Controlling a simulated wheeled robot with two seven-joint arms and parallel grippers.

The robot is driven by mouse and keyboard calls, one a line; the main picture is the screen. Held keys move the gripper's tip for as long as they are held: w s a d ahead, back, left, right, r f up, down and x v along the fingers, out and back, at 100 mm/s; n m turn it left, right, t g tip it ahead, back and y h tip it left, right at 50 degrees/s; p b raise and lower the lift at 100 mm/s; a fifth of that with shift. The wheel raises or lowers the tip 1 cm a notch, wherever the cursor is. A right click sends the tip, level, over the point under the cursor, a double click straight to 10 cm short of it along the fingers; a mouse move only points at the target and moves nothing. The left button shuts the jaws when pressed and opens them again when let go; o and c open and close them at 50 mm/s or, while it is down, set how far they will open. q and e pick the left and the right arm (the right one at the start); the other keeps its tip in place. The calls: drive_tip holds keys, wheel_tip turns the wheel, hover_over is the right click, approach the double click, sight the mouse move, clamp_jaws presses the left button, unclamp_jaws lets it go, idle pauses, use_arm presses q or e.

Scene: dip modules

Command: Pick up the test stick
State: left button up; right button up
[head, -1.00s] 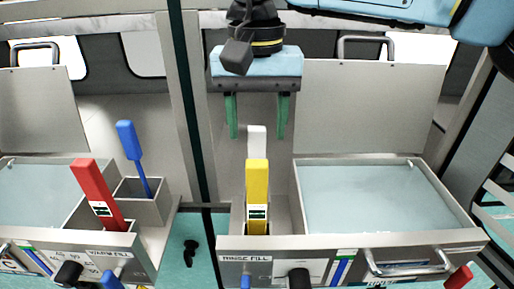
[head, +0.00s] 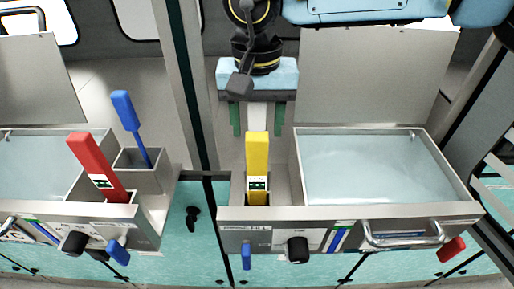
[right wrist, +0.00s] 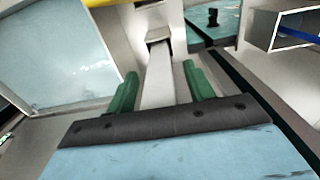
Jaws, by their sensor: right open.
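A white stick (head: 257,114) stands behind a yellow stick (head: 257,160) in the narrow holder left of the right-hand basin. I cannot tell from looks alone which one is the test stick. My right gripper (head: 257,131), with green fingers, is open, its fingers on either side of the white stick. The right wrist view shows the white stick (right wrist: 158,80) running between the spread fingers of the gripper (right wrist: 160,78), with a gap on each side. The lower part of the white stick is hidden behind the yellow one in the head view. My left gripper is out of view.
The right basin (head: 460,186) holds liquid, its lid (head: 365,75) raised behind it. On the left stand a red stick (head: 92,160) and a blue stick (head: 127,118) in holders beside another basin. A dark post (head: 187,80) rises left of the holder.

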drive_tip(key=shift+c, duration=0.4)
drive_tip(key=c, duration=0.9)
